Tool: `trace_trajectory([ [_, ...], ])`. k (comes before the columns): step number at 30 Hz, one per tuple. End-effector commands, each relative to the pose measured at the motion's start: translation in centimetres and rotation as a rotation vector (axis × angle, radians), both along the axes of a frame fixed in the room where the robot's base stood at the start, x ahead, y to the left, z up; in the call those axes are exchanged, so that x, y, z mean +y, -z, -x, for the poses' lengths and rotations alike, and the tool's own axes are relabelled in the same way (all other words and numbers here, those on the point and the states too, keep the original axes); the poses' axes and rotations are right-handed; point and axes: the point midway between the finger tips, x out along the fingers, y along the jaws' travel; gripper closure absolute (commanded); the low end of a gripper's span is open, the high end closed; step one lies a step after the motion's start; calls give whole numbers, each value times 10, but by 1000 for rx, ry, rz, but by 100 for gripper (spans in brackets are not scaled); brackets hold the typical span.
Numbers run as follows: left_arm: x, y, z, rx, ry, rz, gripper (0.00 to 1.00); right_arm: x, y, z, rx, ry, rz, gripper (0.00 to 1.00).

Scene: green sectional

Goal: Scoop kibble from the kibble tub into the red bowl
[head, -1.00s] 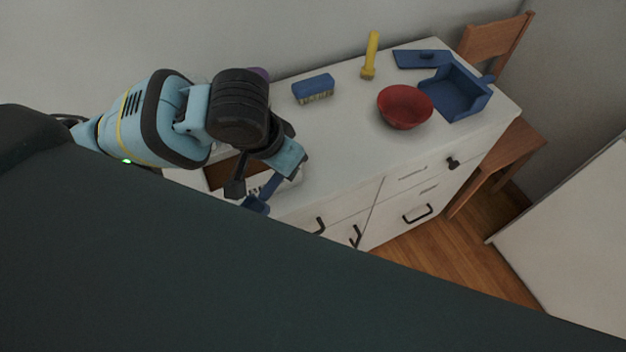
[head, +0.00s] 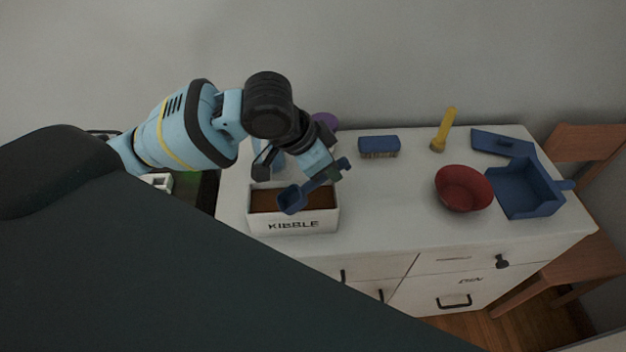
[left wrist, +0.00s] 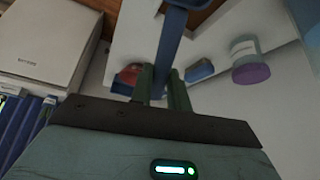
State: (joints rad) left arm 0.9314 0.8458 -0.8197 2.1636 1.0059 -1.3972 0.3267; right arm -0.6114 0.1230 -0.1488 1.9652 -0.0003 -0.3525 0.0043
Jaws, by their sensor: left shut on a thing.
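My left gripper (head: 328,172) is shut on the handle of a blue scoop (head: 292,200). The scoop's cup hangs over the white kibble tub (head: 293,226), which is lettered KIBBLE and holds brown kibble (head: 318,198). I cannot tell whether the cup touches the kibble or has any in it. In the left wrist view the blue handle (left wrist: 172,40) rises between the fingers. The red bowl (head: 463,188) stands upright to the right of the tub, and its visible inside looks empty. A red patch in the left wrist view looks like the bowl (left wrist: 131,73). My right gripper is out of view.
All stand on a white dresser (head: 390,215). A blue brush (head: 379,146) and a yellow-handled brush (head: 444,130) lie behind. A blue dustpan (head: 525,190) is close right of the bowl. A purple-lidded jar (left wrist: 250,65) stands behind my gripper. The dresser top between tub and bowl is clear.

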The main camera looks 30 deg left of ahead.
Motion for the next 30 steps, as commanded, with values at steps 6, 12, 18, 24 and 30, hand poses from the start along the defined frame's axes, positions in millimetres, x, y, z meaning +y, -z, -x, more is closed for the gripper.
trace_trajectory([
  [6, -5, -25, -21, -32, 195, 29, 100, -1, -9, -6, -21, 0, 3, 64],
  [12, -6, -34, -31, -40, 290, 41, 100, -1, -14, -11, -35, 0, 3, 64],
  [18, -6, -35, -33, -39, 312, 45, 100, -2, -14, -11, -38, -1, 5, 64],
  [24, -6, -31, -32, -37, 311, 44, 100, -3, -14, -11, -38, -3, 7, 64],
  [30, -4, -21, -32, -36, 309, 43, 100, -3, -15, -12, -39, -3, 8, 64],
])
